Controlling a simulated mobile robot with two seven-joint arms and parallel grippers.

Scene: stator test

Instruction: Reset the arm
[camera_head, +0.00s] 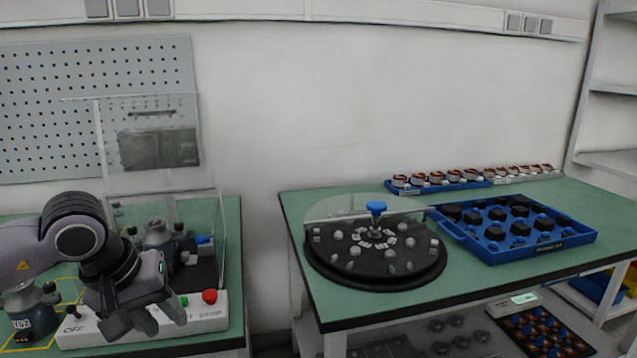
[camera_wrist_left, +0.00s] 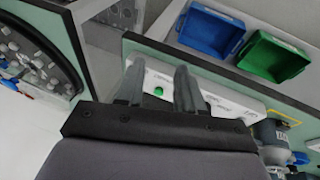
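My left arm comes in from the left in the head view. Its gripper (camera_head: 148,322) hangs over the white control box (camera_head: 100,331) on the left table and hides part of it. In the left wrist view the two fingers of the gripper (camera_wrist_left: 158,84) are apart with nothing between them. A green button (camera_wrist_left: 158,91) on the box shows behind the gap. The red button (camera_head: 209,296) is just right of the gripper in the head view. I cannot tell whether the fingers touch the box. My right gripper is in neither view.
A clear-walled test station (camera_head: 150,185) stands behind the gripper. A grey motor-like part (camera_head: 28,305) is at far left. The right table holds a black round turntable (camera_head: 378,278) and a blue tray (camera_head: 478,246). A gap separates the tables. Blue (camera_wrist_left: 210,32) and green (camera_wrist_left: 272,57) bins show in the wrist view.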

